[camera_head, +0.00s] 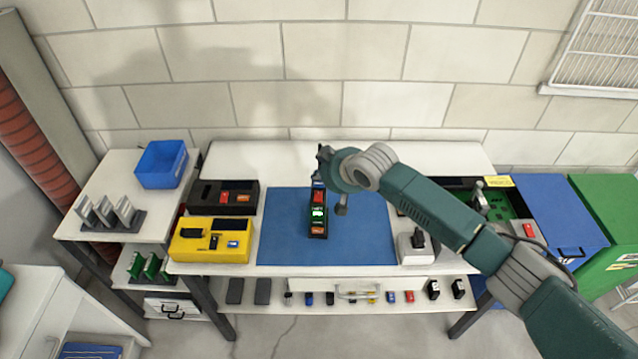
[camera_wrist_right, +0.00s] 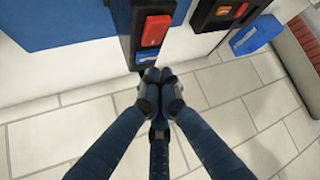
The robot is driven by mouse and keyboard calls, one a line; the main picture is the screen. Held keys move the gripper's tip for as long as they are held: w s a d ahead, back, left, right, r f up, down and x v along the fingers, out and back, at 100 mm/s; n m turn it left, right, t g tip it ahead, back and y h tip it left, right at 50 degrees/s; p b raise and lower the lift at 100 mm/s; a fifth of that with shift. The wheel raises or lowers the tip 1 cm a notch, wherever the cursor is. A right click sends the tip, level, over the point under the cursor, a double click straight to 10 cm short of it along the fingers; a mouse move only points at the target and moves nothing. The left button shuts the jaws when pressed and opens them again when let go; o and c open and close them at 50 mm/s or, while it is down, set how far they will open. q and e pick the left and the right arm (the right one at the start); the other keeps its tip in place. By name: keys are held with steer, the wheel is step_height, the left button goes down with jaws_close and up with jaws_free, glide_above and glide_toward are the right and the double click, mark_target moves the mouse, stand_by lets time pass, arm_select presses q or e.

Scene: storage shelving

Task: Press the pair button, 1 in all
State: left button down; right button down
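A black handheld device (camera_head: 318,222) with a lit green screen lies on the blue mat (camera_head: 365,245). Its far end has a red button (camera_wrist_right: 155,30) and a blue button (camera_wrist_right: 147,57), seen in the right wrist view; their labels are too small to read, so I cannot tell which is the pair button. My right gripper (camera_head: 324,158) is over the device's far end. In the wrist view its fingertips (camera_wrist_right: 157,80) are together and empty, just beside the blue button. I cannot tell whether they touch it. My left gripper is not in view.
A black box (camera_head: 205,196) and a yellow box (camera_head: 190,248) stand left of the mat. A white device (camera_head: 413,250) stands to its right. A blue bin (camera_head: 163,164) is on the left table. The mat around the device is clear.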

mark_target(319, 186)
steer(key=shift+f, duration=0.1)
steer(key=shift+f, duration=0.35)
steer(key=shift+f, duration=0.35)
stand_by(0.7)
steer(key=shift+r, duration=0.1)
steer(key=shift+r+p, duration=0.7)
steer(key=shift+p, duration=0.1)
step_height(319, 186, up, 5)
steer(key=p, duration=0.5)
